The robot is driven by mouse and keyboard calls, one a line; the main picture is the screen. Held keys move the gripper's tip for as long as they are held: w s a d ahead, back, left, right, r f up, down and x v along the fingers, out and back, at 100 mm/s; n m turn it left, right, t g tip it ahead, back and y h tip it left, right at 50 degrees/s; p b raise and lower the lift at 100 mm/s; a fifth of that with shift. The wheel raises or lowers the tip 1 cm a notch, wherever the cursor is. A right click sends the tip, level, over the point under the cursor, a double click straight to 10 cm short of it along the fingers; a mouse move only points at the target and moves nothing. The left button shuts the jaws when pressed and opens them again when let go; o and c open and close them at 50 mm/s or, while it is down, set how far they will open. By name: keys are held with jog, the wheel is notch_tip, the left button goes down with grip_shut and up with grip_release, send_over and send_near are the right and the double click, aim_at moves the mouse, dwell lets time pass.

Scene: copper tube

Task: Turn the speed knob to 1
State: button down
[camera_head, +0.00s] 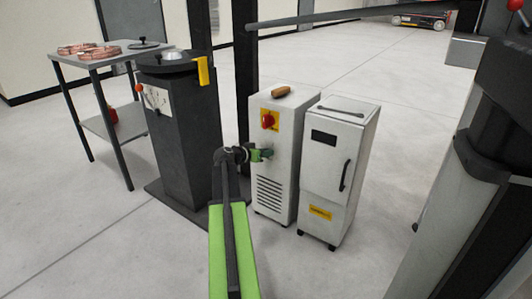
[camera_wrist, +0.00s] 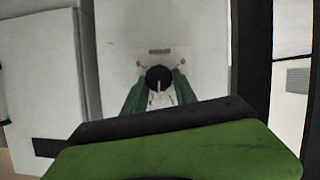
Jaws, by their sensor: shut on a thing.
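The speed knob (camera_wrist: 160,74) is a round black dial with a white pointer line, which points down in the wrist view. It sits on a pale plate with a small dark label (camera_wrist: 159,51); the marks are too small to read. My gripper (camera_wrist: 159,79) has its green fingers on both sides of the knob and is shut on it. In the head view my gripper (camera_head: 261,154) is at the front of the white cabinet (camera_head: 273,185), below a red switch on a yellow plate (camera_head: 269,119). The knob is hidden there.
A second white cabinet (camera_head: 328,185) with a black handle stands close on the right. A dark machine (camera_head: 181,130) with gauges stands on the left, beside a table (camera_head: 96,57) with copper coils. A wooden-looking piece (camera_head: 281,92) lies on the first cabinet. Open floor lies in front.

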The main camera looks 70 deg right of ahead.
jog(key=shift+f+n+g+b, duration=0.2)
jog(key=shift+n+g+b, duration=1.4)
jog(key=shift+n, duration=0.8)
jog(key=shift+g, duration=0.3)
jog(key=c, duration=1)
grip_release()
jog(key=shift+w, duration=0.1)
